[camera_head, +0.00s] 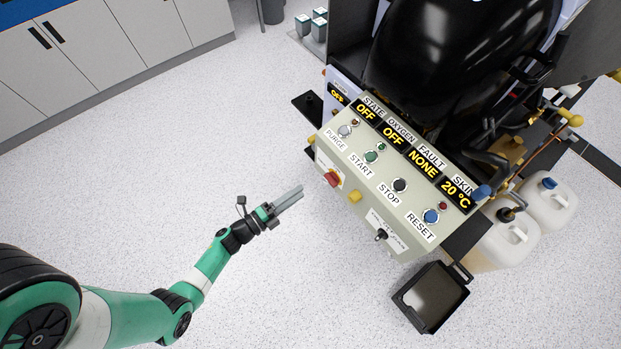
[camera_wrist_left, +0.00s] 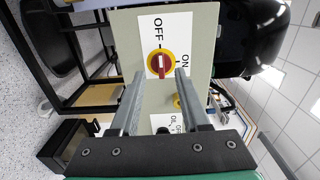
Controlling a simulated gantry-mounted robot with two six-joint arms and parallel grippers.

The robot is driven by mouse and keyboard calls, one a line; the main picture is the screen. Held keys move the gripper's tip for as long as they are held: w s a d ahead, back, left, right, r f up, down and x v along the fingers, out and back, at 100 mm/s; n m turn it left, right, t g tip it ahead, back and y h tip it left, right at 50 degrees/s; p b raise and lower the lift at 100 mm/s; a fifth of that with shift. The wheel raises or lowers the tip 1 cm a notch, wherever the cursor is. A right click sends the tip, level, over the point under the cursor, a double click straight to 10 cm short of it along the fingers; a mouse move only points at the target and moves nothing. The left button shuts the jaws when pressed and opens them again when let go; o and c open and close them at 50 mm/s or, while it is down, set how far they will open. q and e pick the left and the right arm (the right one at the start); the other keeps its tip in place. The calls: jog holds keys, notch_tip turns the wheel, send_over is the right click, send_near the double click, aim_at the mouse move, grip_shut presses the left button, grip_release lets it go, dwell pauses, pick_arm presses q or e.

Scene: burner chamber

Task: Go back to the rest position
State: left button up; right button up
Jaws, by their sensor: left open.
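My left gripper (camera_head: 289,200) is in the middle of the head view, left of the control panel's side and apart from it. In the left wrist view its two fingers (camera_wrist_left: 156,100) are spread with nothing between them. Ahead of them is a red rotary switch (camera_wrist_left: 160,64) on a yellow ring, with an OFF and ON label. The same red switch (camera_head: 332,179) shows on the panel's front face in the head view. My right gripper is not in either view.
The control panel (camera_head: 365,195) has PURGE, START, STOP and RESET buttons; its displays read OFF, OFF, NONE and 20 °C. A black bin (camera_head: 432,297) and white canisters (camera_head: 548,205) stand at right. Grey cabinets (camera_head: 100,50) line the upper left. Speckled floor (camera_head: 180,150) is clear between.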

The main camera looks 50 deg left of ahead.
pick_arm(q)
jog(key=s, duration=0.2)
jog(key=shift+s, duration=0.35)
